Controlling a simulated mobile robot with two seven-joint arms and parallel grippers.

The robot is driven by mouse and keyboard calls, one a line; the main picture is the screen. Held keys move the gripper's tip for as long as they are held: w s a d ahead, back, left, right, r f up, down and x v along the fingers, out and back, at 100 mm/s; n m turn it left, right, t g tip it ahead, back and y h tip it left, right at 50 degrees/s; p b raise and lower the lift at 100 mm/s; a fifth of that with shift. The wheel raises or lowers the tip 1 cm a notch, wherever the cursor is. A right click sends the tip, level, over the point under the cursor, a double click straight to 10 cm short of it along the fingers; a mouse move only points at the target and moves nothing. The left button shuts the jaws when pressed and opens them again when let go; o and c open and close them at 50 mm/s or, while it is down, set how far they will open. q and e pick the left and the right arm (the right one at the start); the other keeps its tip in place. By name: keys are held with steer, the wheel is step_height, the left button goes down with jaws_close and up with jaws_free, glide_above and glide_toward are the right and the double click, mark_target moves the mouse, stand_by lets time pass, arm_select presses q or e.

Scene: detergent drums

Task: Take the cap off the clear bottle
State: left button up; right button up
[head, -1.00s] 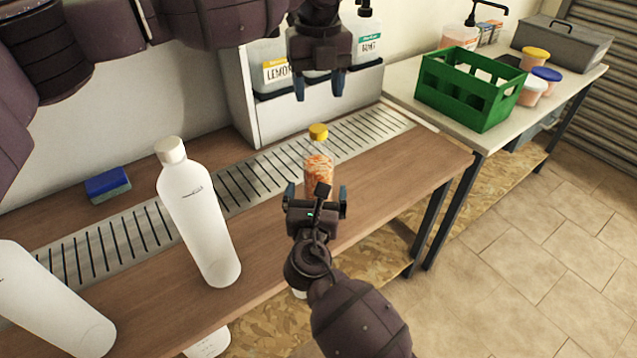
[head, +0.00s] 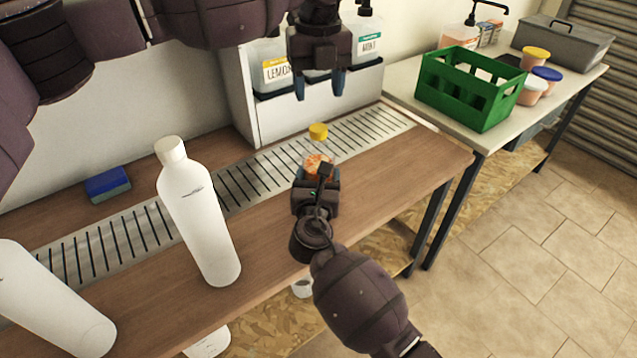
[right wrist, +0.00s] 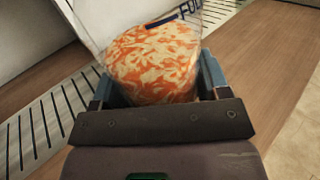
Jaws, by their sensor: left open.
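The clear bottle stands upright on the table with orange and pale contents and a yellow cap (head: 318,131) on top. The bottle's clear upper part (head: 317,147) shows in the head view; my right gripper hides its lower part. My right gripper (head: 318,180) is closed around the bottle from the front. In the right wrist view its fingers (right wrist: 160,82) lie against both sides of the bottle (right wrist: 155,60); the cap is out of that view. My left gripper (head: 319,88) is open and empty, pointing down above the cap, apart from it.
White bottles (head: 198,215) stand at the left, and a blue sponge (head: 107,184) lies behind them. A slotted metal strip (head: 255,180) runs along the table. A dispenser rack (head: 300,115) stands behind, and a green crate (head: 470,88) is on the right table.

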mark_target(319, 128)
steer(key=c, duration=1)
arm_select(q)
steer(key=shift+s+f, duration=0.1)
steer(key=shift+f, duration=0.2)
arm_select(e)
steer(key=shift+c, duration=0.8)
arm_select(q)
steer(key=m, duration=0.5)
steer(key=shift+d, duration=0.15)
steer(key=m, duration=0.5)
steer(key=shift+m, duration=0.4)
steer(key=m, duration=0.8)
steer(key=shift+r, duration=0.1)
steer(key=m, duration=0.8)
steer(key=shift+r, duration=0.1)
steer(key=m, duration=0.8)
steer(key=shift+r, duration=0.1)
steer(key=m, duration=0.4)
steer(key=shift+m, duration=0.3)
steer(key=m, duration=0.5)
steer(key=shift+m, duration=0.3)
steer(key=shift+f, duration=4)
